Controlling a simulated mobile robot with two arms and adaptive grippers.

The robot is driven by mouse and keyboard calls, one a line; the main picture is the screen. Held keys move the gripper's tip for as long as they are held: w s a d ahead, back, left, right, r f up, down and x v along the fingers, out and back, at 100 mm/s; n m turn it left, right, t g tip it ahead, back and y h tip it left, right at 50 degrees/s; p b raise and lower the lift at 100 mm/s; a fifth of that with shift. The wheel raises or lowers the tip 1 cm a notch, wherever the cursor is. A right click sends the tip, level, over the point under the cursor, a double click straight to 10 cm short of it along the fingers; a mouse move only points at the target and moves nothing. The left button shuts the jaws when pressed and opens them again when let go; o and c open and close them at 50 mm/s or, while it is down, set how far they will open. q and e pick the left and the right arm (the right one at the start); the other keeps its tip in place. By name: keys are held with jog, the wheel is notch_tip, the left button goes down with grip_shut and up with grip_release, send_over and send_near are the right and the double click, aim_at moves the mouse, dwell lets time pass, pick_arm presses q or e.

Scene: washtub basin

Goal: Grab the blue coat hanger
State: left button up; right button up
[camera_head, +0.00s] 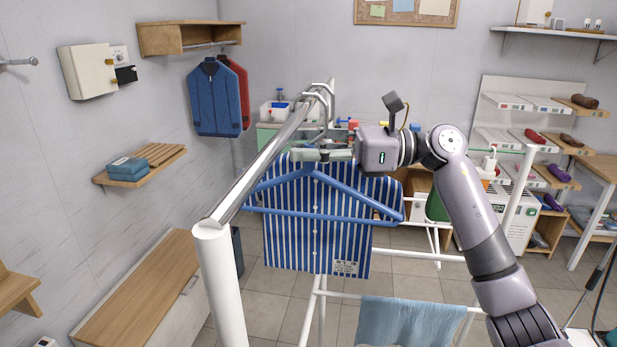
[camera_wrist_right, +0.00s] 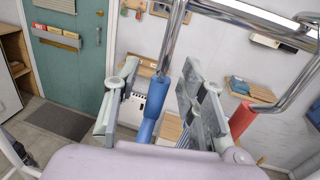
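The blue coat hanger (camera_head: 352,192) hangs from the metal rail (camera_head: 265,165) in the head view, in front of a blue-and-white striped cloth. My right gripper (camera_head: 312,155) is at the hanger's top, just below the rail. In the right wrist view, the hanger's blue neck (camera_wrist_right: 149,118) stands between the two spread fingers of my right gripper (camera_wrist_right: 158,78). Gaps show on both sides of the neck, so the gripper is open. My left gripper is not in view.
A red hanger (camera_wrist_right: 241,120) hangs on the rail just outside the right finger in the wrist view. The striped cloth (camera_head: 300,245) hangs close behind the blue hanger. A light blue towel (camera_head: 410,320) lies over a white rack below. The rail's white post (camera_head: 218,280) stands at front left.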

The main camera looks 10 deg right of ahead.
jog(key=shift+d, duration=0.1)
jog(key=shift+c, duration=0.5)
jog(key=shift+c, duration=0.6)
grip_shut()
